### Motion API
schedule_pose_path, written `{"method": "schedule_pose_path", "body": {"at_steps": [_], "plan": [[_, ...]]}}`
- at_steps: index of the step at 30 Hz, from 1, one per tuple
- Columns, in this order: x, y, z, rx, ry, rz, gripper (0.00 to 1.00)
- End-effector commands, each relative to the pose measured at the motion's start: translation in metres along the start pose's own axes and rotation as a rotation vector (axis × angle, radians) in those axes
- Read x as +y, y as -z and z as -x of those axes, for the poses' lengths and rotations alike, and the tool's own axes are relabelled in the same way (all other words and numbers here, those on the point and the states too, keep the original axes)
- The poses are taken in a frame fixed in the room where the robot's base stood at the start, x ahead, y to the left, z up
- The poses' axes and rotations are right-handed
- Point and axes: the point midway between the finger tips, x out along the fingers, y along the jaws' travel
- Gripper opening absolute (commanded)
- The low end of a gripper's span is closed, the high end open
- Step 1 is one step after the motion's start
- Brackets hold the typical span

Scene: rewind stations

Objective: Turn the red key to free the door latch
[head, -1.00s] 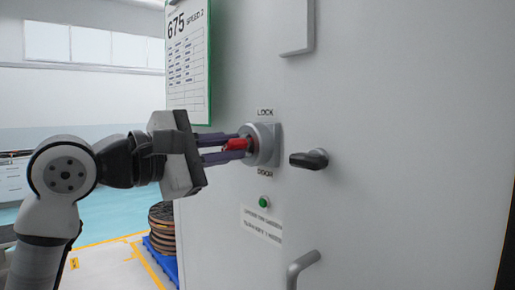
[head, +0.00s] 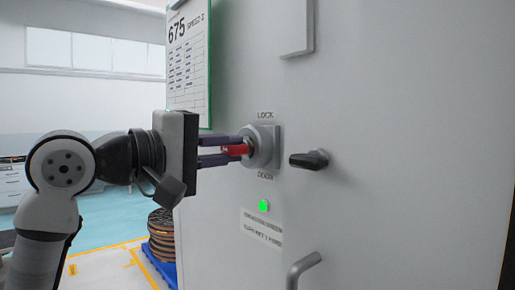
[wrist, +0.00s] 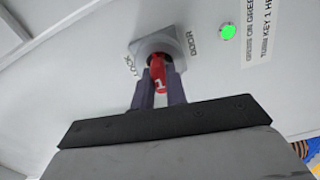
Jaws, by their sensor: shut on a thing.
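The red key (head: 236,150) sits in the round grey lock (head: 264,147) on the light cabinet door, between the labels LOCK and DOOR. In the wrist view the key (wrist: 158,76) bears a white 1. My gripper (head: 232,150) is shut on the key, one finger above it and one below in the head view. In the wrist view the fingers (wrist: 160,90) stand on either side of it. The small round lamp (head: 264,205) below the lock glows bright green. The latch itself is not in view.
A black handle (head: 309,159) juts out just right of the lock. A grey pull handle (head: 303,270) is lower down. A green-edged board (head: 190,62) hangs at upper left. A stack of coils (head: 161,235) stands on a blue pallet behind the cabinet's left edge.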

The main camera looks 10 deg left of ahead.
Motion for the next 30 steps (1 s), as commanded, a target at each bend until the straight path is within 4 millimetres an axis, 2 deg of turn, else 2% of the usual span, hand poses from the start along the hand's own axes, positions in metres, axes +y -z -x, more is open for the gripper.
{"method": "schedule_pose_path", "body": {"at_steps": [1,6,17,22,30], "plan": [[-0.001,0.000,0.000,0.001,0.002,-0.001,0.18],[0.000,0.000,0.000,0.000,0.001,0.001,0.39],[-0.001,0.001,0.006,0.001,0.000,0.004,0.39],[-0.002,0.001,0.033,0.004,-0.001,0.004,0.39],[-0.001,0.001,0.096,0.004,-0.001,0.003,0.39]]}}
